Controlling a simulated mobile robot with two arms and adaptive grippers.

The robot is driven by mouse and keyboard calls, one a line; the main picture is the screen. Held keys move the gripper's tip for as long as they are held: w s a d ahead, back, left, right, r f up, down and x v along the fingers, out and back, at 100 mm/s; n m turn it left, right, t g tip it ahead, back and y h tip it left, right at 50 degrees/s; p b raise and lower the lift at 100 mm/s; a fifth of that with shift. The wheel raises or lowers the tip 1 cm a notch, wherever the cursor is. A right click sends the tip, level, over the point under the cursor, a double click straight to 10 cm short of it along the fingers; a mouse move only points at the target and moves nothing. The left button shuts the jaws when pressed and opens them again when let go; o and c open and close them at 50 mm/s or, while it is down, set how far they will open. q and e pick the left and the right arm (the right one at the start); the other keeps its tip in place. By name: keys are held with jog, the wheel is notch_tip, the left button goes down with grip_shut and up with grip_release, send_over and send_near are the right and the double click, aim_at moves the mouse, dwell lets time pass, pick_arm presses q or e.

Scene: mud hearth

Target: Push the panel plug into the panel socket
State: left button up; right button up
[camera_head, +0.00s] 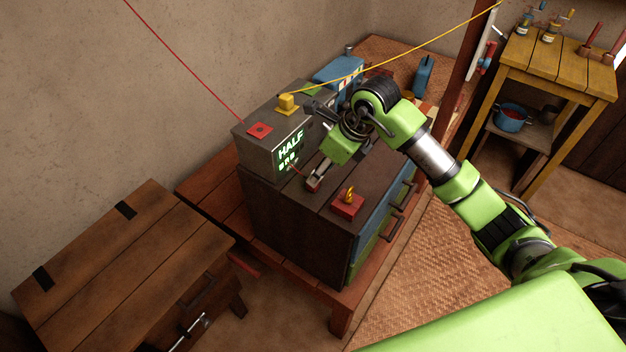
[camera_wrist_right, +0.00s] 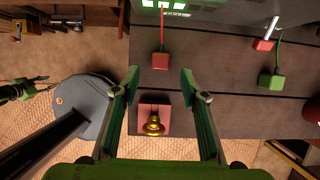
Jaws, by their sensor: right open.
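A grey panel box (camera_head: 268,146) with a lit "HALF" display stands on a dark wooden cabinet (camera_head: 283,216). A red block (camera_head: 313,185) on a thin red cable lies in front of it, also in the right wrist view (camera_wrist_right: 160,60). Nearer the cabinet's front is a red block with a brass ring-like piece (camera_head: 347,205), also in the wrist view (camera_wrist_right: 145,106). I cannot tell which is the panel plug or socket. My right gripper (camera_wrist_right: 160,76) is open and empty, its fingertips apart over the cabinet top. My left gripper is out of view.
A red pad (camera_head: 259,130) and a yellow block (camera_head: 287,103), each with a line running up, sit on the panel box. A green block (camera_wrist_right: 270,82) and another red block (camera_wrist_right: 263,45) lie right in the wrist view. A low wooden chest (camera_head: 120,260) stands left.

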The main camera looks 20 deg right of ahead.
jog(key=shift+w+a+f, duration=0.15)
jog(key=shift+w+f, duration=0.05)
jog(key=shift+f, duration=0.35)
jog(key=shift+f, duration=0.1)
jog(key=x, duration=0.1)
jog(key=p+x, duration=0.1)
jog(key=x, duration=0.1)
jog(key=p+x, duration=0.1)
jog(key=shift+w+a, duration=0.2)
jog(key=shift+w, duration=0.1)
jog(key=shift+w+f, duration=0.1)
jog(key=shift+f, duration=0.25)
jog(key=c, duration=1.1)
